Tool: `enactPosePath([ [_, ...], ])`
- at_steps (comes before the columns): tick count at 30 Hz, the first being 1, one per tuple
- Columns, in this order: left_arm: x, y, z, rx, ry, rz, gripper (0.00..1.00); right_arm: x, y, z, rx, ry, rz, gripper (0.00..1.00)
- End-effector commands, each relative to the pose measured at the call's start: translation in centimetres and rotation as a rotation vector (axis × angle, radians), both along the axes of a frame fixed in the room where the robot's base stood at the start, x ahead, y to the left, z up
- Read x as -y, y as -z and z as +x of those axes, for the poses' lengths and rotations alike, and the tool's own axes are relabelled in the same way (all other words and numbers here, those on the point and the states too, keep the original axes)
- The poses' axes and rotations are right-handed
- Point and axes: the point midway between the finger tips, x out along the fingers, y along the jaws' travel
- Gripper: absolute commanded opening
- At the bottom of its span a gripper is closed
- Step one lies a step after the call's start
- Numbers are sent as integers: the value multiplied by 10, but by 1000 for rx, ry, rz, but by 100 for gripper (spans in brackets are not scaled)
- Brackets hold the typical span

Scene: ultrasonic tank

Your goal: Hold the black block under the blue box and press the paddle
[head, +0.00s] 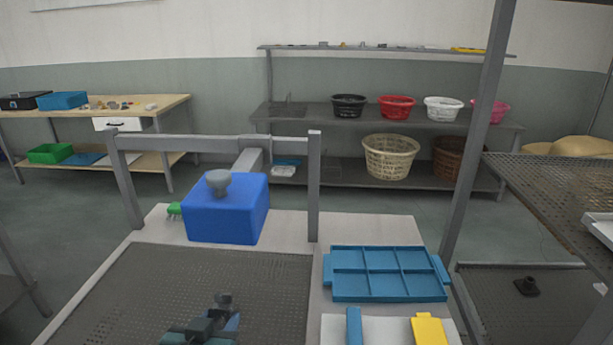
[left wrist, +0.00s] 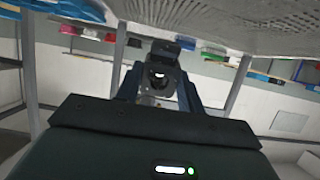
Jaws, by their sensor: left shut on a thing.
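The blue box (head: 226,215), with a grey knob on top, sits at the back of the white-edged bench, beneath a grey frame. My left gripper (head: 222,313) is low in the head view, over the dark mesh panel and nearer than the box. It is shut on the black block (head: 224,299), which sticks up between the fingers. The left wrist view shows the block (left wrist: 160,47) between the two dark fingers. The block is apart from the box. I cannot tell which thing is the paddle. My right gripper is not in view.
The grey frame (head: 313,190) has posts on both sides of the box. A green brush-like thing (head: 175,208) lies left of it. A blue divided tray (head: 388,286), a blue piece (head: 354,325) and a yellow piece (head: 428,330) are at right. The mesh panel (head: 190,275) looks clear.

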Motion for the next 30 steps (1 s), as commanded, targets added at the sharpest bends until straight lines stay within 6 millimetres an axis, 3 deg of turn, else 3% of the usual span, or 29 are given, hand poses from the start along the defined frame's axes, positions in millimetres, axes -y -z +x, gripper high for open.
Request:
enactPosePath([
  [5, 16, -18, -22, -3, 26, -34, 2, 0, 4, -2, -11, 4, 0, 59],
  [12, 3, -39, -44, 1, 7, -18, 2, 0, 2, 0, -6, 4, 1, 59],
  [30, -5, -44, -50, 4, -5, 2, 2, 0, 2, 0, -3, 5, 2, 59],
])
